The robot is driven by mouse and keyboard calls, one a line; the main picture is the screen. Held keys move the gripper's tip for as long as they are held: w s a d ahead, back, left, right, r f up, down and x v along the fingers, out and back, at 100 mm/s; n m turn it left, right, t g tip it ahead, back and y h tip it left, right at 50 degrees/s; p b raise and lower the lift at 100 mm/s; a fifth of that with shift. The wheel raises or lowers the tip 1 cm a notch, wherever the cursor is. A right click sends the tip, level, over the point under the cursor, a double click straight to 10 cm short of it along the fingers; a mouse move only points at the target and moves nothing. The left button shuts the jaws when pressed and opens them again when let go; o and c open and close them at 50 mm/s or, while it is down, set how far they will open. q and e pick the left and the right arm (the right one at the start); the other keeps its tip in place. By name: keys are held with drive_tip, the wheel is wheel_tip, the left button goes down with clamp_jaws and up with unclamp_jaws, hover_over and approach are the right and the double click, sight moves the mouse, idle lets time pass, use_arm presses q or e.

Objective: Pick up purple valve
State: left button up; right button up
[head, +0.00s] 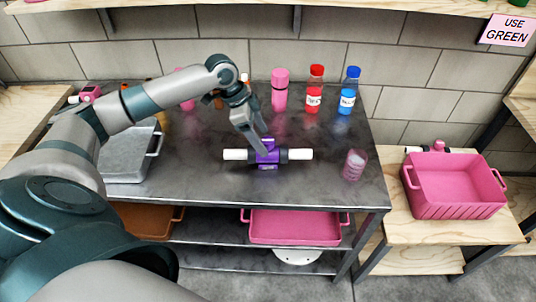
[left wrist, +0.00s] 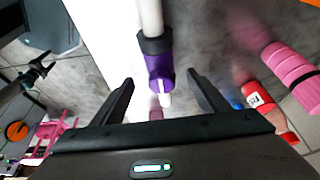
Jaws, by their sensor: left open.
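The purple valve (head: 268,153) lies on the dark metal table, with black collars and a white pipe end on each side. In the left wrist view the valve (left wrist: 160,70) shows ahead of and between the two fingers, with a white pipe running up from it. My left gripper (head: 258,143) is just over the valve's middle in the head view. In the left wrist view the left gripper (left wrist: 160,88) is open, its black fingers apart on either side, with nothing gripped. Whether the fingertips touch the valve cannot be told. My right gripper is not in view.
Behind the valve stand a pink bottle (head: 280,90), a red bottle (head: 315,90) and a blue bottle (head: 349,91). A pink cup (head: 354,165) is right of the valve. A grey tray (head: 125,160) is at left. A pink crate (head: 453,185) sits on the wooden bench.

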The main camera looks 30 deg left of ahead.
sight(268, 146)
use_arm(q)
drive_tip(key=shift+d+f, duration=0.15)
drive_tip(key=shift+f, duration=0.1)
drive_tip(key=p+x, duration=0.2)
drive_tip(key=x, duration=0.2)
drive_tip(key=shift+w, duration=0.1)
drive_tip(key=shift+d+f, duration=0.1)
drive_tip(key=shift+f, duration=0.2)
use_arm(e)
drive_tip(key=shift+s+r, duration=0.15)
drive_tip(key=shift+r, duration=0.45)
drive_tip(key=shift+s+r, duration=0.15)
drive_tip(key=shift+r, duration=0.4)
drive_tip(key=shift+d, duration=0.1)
use_arm(q)
drive_tip(key=shift+c, duration=0.3)
drive_tip(key=shift+w, duration=0.1)
drive_tip(key=c, duration=1.3)
drive_tip(key=shift+r, duration=0.2)
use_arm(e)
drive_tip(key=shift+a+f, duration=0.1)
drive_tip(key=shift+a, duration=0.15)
